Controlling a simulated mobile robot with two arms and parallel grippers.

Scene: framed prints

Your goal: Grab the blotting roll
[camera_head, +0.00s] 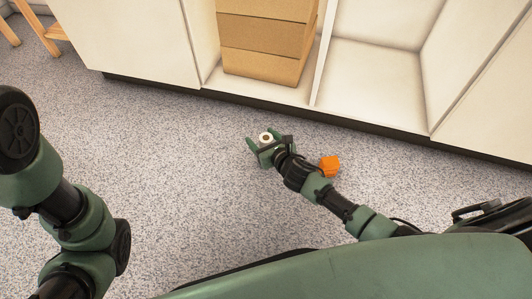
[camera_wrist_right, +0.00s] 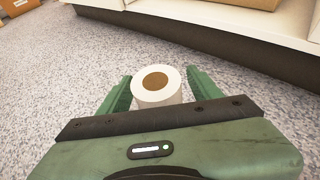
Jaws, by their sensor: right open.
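The blotting roll (camera_head: 265,138) is a white paper roll with a brown core, standing upright on the speckled floor. In the right wrist view the roll (camera_wrist_right: 157,88) is between the two green fingers of my right gripper (camera_wrist_right: 157,94). A narrow gap shows at the left finger; the right finger is close to the roll, and I cannot tell if it touches. In the head view my right gripper (camera_head: 264,143) is open around the roll. The roll's lower part is hidden by the gripper body. My left arm shows at the left edge; its gripper is out of view.
An orange block (camera_head: 330,166) lies on the floor beside my right forearm. A white shelf unit (camera_head: 375,85) with a dark base stands beyond the roll, with brown boxes (camera_head: 262,65) in one bay. A wooden stool (camera_head: 55,33) is at top left. Floor on the left is clear.

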